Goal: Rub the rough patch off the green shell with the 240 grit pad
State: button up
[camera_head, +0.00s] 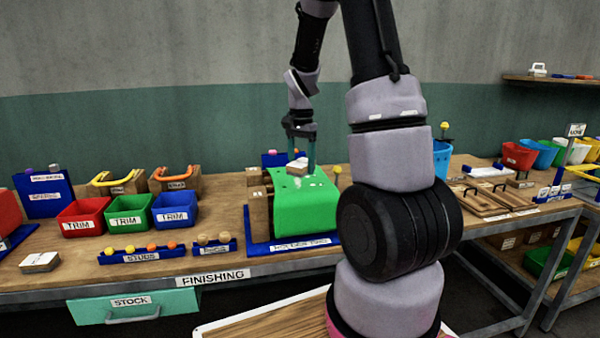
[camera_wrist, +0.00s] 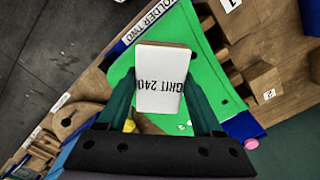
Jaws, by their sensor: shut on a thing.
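The green shell (camera_head: 305,212) sits on a blue holder (camera_head: 262,247) in the middle of the finishing bench; it also shows in the wrist view (camera_wrist: 192,38), where the holder's label reads HOLDER TWO. My gripper (camera_head: 300,158) is shut on the 240 grit pad (camera_head: 297,168), a small block with a white top. In the wrist view the pad's label (camera_wrist: 162,78) reads GRIT 240, between my teal fingers. The pad is over the shell's top; I cannot tell whether it touches. Pale specks (camera_head: 311,184) show on the shell's top near the pad. The pad's underside is hidden.
A similar labelled block (camera_head: 40,262) lies at the bench's left front. Red, green and blue TRIM bins (camera_head: 125,212) and a studs rack (camera_head: 141,254) stand left of the holder. Wooden blocks (camera_wrist: 262,82) stand close beside the shell. My arm hides the bench right of it.

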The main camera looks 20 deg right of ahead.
jog(key=shift+r, duration=1.1)
